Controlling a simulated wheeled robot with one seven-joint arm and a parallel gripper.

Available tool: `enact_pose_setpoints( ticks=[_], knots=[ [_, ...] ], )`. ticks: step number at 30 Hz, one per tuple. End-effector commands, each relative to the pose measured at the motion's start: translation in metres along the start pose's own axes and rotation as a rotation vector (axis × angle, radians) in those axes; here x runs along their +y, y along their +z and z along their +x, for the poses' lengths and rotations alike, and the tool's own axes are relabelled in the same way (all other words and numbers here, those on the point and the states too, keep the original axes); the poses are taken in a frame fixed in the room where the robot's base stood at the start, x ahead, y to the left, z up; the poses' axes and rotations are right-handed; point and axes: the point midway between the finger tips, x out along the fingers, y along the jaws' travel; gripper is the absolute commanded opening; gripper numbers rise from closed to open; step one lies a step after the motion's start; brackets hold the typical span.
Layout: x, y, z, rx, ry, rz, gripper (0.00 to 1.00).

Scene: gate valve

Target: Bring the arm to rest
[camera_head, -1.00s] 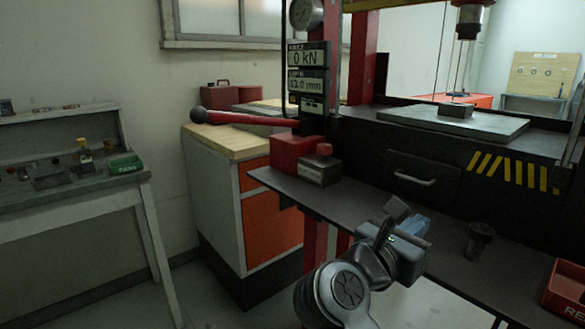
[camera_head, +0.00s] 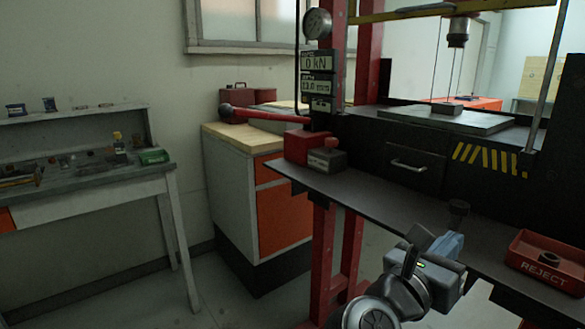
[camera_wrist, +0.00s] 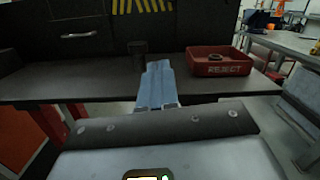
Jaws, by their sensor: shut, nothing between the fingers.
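My gripper (camera_head: 447,246) is in front of the dark shelf of the press, at the lower right of the head view. In the wrist view its blue fingers (camera_wrist: 157,85) point forward over the shelf's front edge and lie together, with nothing between them. A small dark cup-like part (camera_wrist: 137,52) stands on the shelf just beyond the fingertips. It also shows behind the gripper in the head view (camera_head: 459,208). I cannot tell whether the fingers touch it.
The press shelf (camera_head: 375,208) runs across the front. A red REJECT tray (camera_head: 545,262) with a dark ring part in it sits at its right. A red pump with a long lever (camera_head: 270,117) is at the left end. A workbench (camera_head: 95,190) stands far left.

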Motion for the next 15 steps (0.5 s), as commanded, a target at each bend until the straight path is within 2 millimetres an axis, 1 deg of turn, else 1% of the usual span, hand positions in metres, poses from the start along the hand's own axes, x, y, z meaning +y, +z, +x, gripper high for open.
enact_pose_setpoints(
  ticks=[8, 11, 14, 15],
  knots=[
    [-0.04, -0.013, -0.002, -0.142, -0.027, -0.209, 0.0],
    [-0.06, -0.019, -0.007, -0.213, -0.039, -0.324, 0.0],
    [-0.084, -0.025, -0.015, -0.303, -0.049, -0.479, 0.0],
    [-0.094, -0.028, -0.02, -0.345, -0.054, -0.555, 0.0]
  ],
)
